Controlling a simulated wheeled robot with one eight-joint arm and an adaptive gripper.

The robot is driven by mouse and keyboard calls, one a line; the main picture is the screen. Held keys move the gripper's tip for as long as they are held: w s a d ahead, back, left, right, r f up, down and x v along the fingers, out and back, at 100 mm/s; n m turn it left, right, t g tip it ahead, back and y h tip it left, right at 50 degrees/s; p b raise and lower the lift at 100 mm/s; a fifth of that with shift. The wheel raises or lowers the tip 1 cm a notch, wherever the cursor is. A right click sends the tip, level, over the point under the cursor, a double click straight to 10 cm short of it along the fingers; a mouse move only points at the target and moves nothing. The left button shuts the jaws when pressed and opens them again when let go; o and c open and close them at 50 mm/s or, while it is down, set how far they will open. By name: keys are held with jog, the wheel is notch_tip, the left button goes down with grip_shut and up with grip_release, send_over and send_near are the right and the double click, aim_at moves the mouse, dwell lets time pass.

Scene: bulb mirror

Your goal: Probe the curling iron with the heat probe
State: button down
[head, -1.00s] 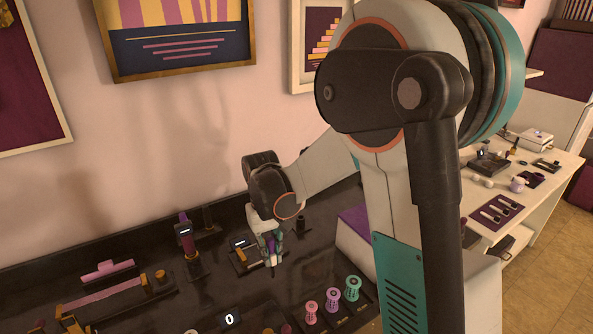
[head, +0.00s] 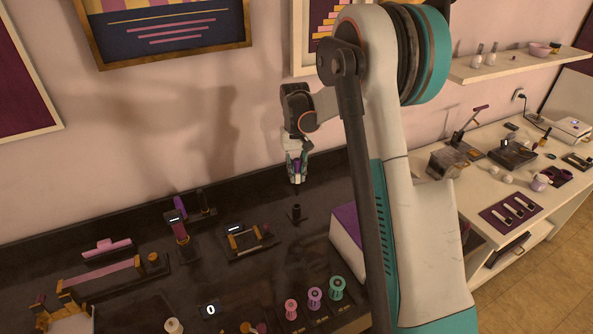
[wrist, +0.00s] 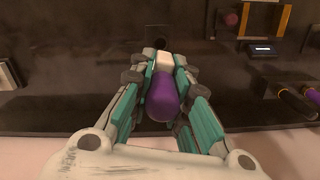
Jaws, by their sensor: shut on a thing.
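My gripper (head: 297,172) is shut on the purple-handled heat probe (wrist: 161,98), whose dark tip points down in the head view. The probe hangs upright above the counter, over or just behind a small dark cup-like holder (head: 296,214); the exact gap is unclear. To the left lies a low dark unit (head: 247,240) with gold bars, a lit display and a red knob. Further left stands a purple, gold and dark tool (head: 181,228) with a small display. I cannot tell for sure which of these is the curling iron.
A purple-topped white block (head: 346,240) stands right of the holder. Pink, purple and teal spools (head: 315,298) stand in front. A dark upright piece (head: 203,199) is near the wall. Open counter lies between the holder and the spools. A white side table (head: 470,200) holds various items.

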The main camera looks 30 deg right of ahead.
jog(key=shift+f, duration=0.1)
jog(key=shift+f+b, duration=1.45)
jog(key=shift+f, duration=0.45)
jog(key=shift+f+b, duration=0.3)
jog(key=shift+b, duration=0.05)
jog(key=shift+f+b, duration=1.55)
jog(key=shift+f, duration=0.75)
jog(key=c, duration=1.4)
grip_release()
jog(key=shift+c, duration=0.2)
